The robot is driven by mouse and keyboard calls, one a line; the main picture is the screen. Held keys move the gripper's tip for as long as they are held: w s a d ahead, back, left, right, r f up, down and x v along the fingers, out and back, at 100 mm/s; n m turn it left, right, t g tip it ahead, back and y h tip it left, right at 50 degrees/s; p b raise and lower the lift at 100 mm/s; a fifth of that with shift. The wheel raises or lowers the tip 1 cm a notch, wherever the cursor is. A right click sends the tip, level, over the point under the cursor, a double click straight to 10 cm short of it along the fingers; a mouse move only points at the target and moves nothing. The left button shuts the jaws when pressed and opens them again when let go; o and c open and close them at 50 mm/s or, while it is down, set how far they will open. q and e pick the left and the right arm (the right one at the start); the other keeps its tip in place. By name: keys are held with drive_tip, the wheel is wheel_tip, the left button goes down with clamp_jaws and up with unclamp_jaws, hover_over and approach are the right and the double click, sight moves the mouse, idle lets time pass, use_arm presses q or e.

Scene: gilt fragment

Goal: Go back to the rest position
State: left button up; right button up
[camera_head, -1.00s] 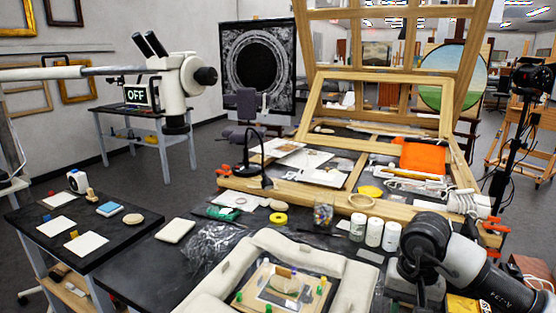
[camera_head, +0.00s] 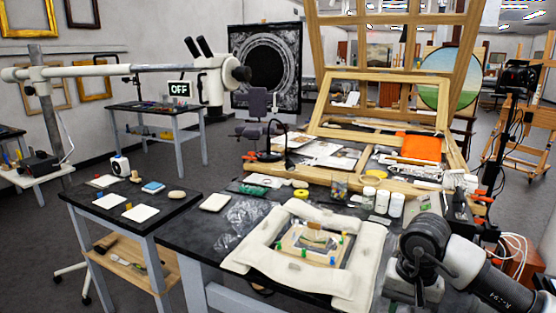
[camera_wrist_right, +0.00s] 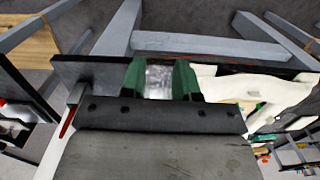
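My right arm (camera_head: 440,260) shows at the lower right of the head view, beside the near right part of the dark worktable (camera_head: 185,238). Its gripper does not show there. In the right wrist view my right gripper (camera_wrist_right: 159,80) has two green fingers standing apart. A shiny, crumpled surface shows in the gap, with no sign of being gripped. A pale padded frame (camera_wrist_right: 245,88) lies to the right of the fingers. My left gripper is in neither current view.
The padded frame (camera_head: 250,257) surrounds a small wooden board (camera_head: 287,246) with coloured pegs. A clear crumpled bag (camera_head: 243,218) lies to its left. A smaller side table (camera_head: 85,205) stands left. A microscope arm (camera_head: 120,70) crosses the upper left. Grey floor (camera_head: 215,165) is open behind.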

drive_tip(key=w+a+f+m+t+y, duration=0.1)
drive_tip(key=w+a+f+m+y, duration=0.3)
drive_tip(key=a+f+m+y, duration=1.05)
drive_tip(key=s+d+f+m+t+h, duration=0.35)
drive_tip(key=d+f+m+t, duration=0.25)
drive_tip(key=f+m, duration=0.8)
drive_tip(key=s+d+f+m+t+h, duration=0.2)
drive_tip(key=d+f+m+t+h, duration=0.3)
drive_tip(key=f+m, duration=0.95)
drive_tip(key=s+d+f+m+g+h, duration=0.25)
drive_tip(key=s+f+m, duration=0.35)
drive_tip(key=s+m, duration=0.3)
drive_tip(key=s+d+f+m+g+h, duration=0.25)
drive_tip(key=s+f+m, duration=0.35)
drive_tip(key=s, duration=0.5)
drive_tip(key=s+f+m+g, duration=0.2)
drive_tip(key=s+m, duration=0.1)
drive_tip(key=s, duration=0.6)
drive_tip(key=s+a+f+m+g+h, duration=0.1)
drive_tip(key=s+f+m+g, duration=0.1)
drive_tip(key=s, duration=0.7)
drive_tip(key=shift+a+f+m+g, duration=0.15)
drive_tip(key=shift+f+m+g, duration=0.3)
drive_tip(key=shift+g, duration=0.35)
drive_tip(key=shift+s, duration=0.1)
